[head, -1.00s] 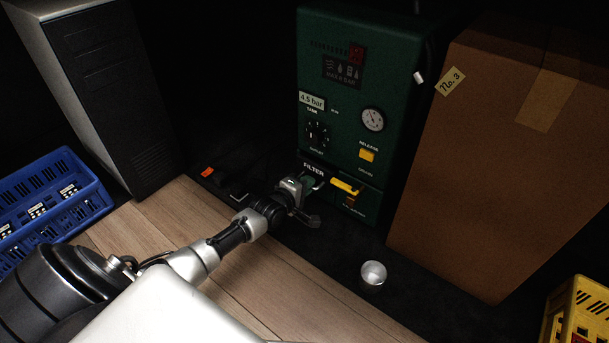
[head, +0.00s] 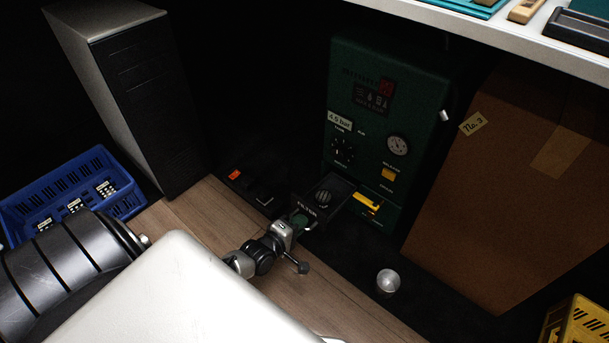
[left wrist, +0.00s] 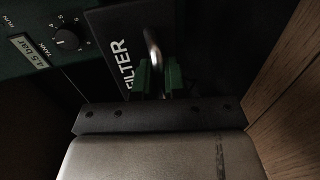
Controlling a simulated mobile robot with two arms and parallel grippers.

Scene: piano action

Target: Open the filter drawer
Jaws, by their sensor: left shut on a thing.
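The filter drawer (head: 322,196) sticks out from the lower front of the green machine (head: 385,110). A dark round filter shows inside its open top. My left gripper (head: 299,221) is shut on the drawer's handle at the front face. In the left wrist view, the green fingertips (left wrist: 158,78) sit on either side of the shiny metal handle (left wrist: 153,45), beside the FILTER lettering on the drawer front (left wrist: 115,60). My right gripper is not in view.
A yellow lever (head: 367,200) sits just right of the drawer. A metal cup (head: 388,281) stands on the dark mat. A cardboard box (head: 500,210) is at the right, a black tower (head: 150,100) and a blue crate (head: 75,195) at the left. A white shelf (head: 480,32) overhangs the top right.

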